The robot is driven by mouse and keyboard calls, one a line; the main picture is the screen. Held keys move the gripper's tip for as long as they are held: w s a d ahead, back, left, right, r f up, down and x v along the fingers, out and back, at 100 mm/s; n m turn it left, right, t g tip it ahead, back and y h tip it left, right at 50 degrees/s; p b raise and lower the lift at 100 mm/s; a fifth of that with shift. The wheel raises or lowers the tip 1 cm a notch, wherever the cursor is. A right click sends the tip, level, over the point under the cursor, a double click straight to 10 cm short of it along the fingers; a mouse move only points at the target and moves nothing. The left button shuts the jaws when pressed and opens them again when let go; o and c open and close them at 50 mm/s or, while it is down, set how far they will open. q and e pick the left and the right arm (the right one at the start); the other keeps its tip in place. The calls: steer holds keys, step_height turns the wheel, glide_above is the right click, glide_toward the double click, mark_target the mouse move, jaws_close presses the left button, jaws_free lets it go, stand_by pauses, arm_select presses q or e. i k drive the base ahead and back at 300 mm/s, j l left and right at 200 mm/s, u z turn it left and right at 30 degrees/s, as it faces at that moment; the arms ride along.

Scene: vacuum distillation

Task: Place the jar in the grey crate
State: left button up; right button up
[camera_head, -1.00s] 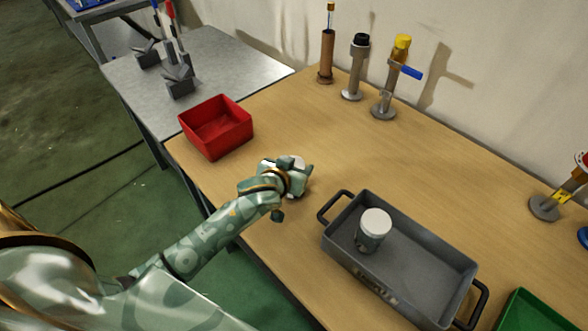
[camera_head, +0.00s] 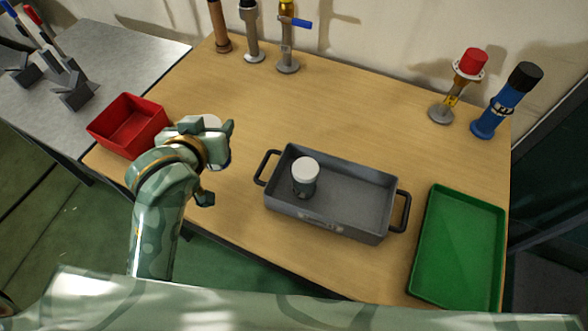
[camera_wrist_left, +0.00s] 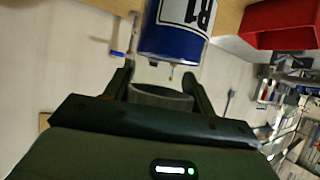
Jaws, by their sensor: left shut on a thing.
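My left gripper (camera_head: 221,138) is shut on a jar with a white lid (camera_head: 211,122). It holds the jar near the table's front edge, between the red bin and the grey crate. In the left wrist view the jar (camera_wrist_left: 178,28) shows a blue band and a white label with dark lettering; the fingers partly hide it in the head view. The grey crate (camera_head: 380,203) stands to the right of the gripper. A second jar (camera_head: 305,178), with a white lid and dark body, stands upright in the crate's left part. My right gripper is not in view.
A red bin (camera_head: 128,124) is left of the gripper and a green tray (camera_head: 458,245) is right of the crate. Several upright tools stand along the back, including a blue one (camera_head: 503,103). The crate's right half is empty. The table's middle (camera_head: 330,110) is clear.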

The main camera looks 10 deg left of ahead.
mark_target(355, 207)
steer(key=k+l+z, duration=0.15)
steer(key=z, duration=0.2)
steer(key=k+l+z, duration=0.1)
steer(key=l+z, duration=0.15)
steer(key=z, duration=0.15)
steer(key=k+l+z, duration=0.1)
steer(key=l+z, duration=0.25)
steer(key=j, duration=0.05)
